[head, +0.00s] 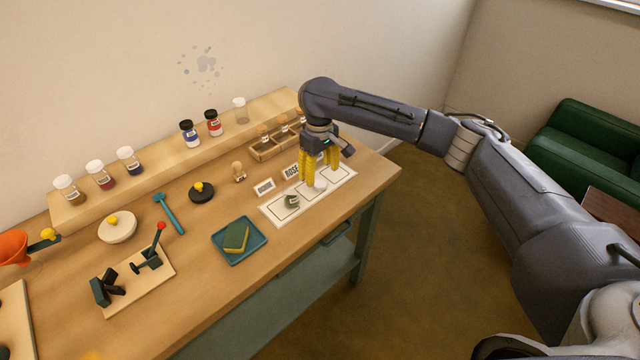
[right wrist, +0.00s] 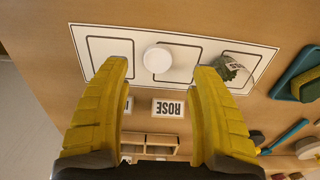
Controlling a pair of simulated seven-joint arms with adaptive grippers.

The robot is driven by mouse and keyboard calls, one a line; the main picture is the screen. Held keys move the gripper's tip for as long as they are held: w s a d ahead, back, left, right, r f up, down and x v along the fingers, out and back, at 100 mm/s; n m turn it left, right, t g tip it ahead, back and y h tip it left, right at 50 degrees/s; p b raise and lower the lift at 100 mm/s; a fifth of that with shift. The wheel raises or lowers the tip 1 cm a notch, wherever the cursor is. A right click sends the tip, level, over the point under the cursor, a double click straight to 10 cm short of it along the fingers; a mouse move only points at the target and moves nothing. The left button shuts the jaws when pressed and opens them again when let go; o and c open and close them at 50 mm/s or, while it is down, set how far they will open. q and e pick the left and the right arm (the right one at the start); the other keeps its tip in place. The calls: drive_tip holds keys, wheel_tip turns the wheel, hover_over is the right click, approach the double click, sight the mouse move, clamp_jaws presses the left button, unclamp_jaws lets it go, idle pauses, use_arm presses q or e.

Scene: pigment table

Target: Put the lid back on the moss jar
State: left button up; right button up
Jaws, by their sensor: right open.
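My right gripper (head: 314,185) is open, its yellow fingers pointing down over the white mat (head: 272,211) at the right of the table. A round white lid (right wrist: 158,59) lies on the mat's middle square and shows between the fingertips in the right wrist view. In the head view the lid (head: 319,186) is partly behind the fingers. The moss jar (head: 291,201), small and clear with green inside, stands on the mat's left square; it also shows in the right wrist view (right wrist: 232,68), right of the lid. My left gripper is not in view.
ROSE card (head: 291,171) and another card (head: 265,187) stand behind the mat, before a wooden compartment box (head: 263,152). A blue tray (head: 239,254) with a sponge lies left of the mat. Jars line the back shelf (head: 165,157). The mat's right square is bare.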

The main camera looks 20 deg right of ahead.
sight(320, 183)
drive_tip(key=shift+w+d+f, duration=0.1)
drive_tip(key=shift+d+f, duration=0.05)
drive_tip(key=shift+f, duration=2.35)
drive_tip(key=c, duration=0.9)
drive_tip(key=shift+c, duration=0.2)
